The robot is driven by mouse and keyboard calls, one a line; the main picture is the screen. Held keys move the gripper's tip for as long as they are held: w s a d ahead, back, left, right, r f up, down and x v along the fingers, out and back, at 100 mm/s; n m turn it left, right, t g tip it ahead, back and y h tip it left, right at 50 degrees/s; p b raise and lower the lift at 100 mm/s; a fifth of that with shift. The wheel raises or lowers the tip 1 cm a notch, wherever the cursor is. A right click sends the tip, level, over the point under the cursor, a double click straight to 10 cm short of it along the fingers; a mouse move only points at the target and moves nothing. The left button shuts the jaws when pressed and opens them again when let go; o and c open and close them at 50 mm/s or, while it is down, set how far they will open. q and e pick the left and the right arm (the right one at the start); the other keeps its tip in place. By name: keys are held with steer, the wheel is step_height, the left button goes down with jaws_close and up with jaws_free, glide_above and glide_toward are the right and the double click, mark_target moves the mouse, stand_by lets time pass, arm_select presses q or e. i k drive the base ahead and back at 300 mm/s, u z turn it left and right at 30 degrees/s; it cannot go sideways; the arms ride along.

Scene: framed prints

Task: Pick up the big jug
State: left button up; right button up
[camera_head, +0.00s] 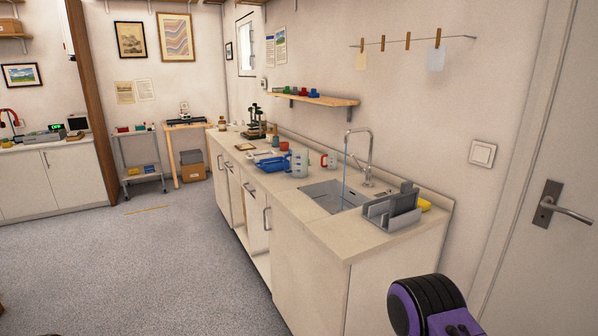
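The big jug (300,164) is pale and see-through, with a blue handle on its left side. It stands upright on the long counter (322,232), left of the sink. A smaller jug (330,161) with a red handle stands behind it to the right. Neither of my grippers is in view. A purple and black part of my arm shows at the bottom right, well in front of the counter and apart from the jug.
A sink (325,195) with a tap (362,150) and a thin blue stream is right of the jug. A grey rack (392,210) stands nearer. A blue tray (269,163) is left of the jug. A door (545,170) is at right. Grey floor (150,260) is open at left.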

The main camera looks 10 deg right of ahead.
mark_target(299, 157)
steer(key=u, duration=0.5)
steer(key=i, duration=0.65)
steer(key=u, duration=0.55)
steer(key=i, duration=0.9)
steer(key=z, duration=0.2)
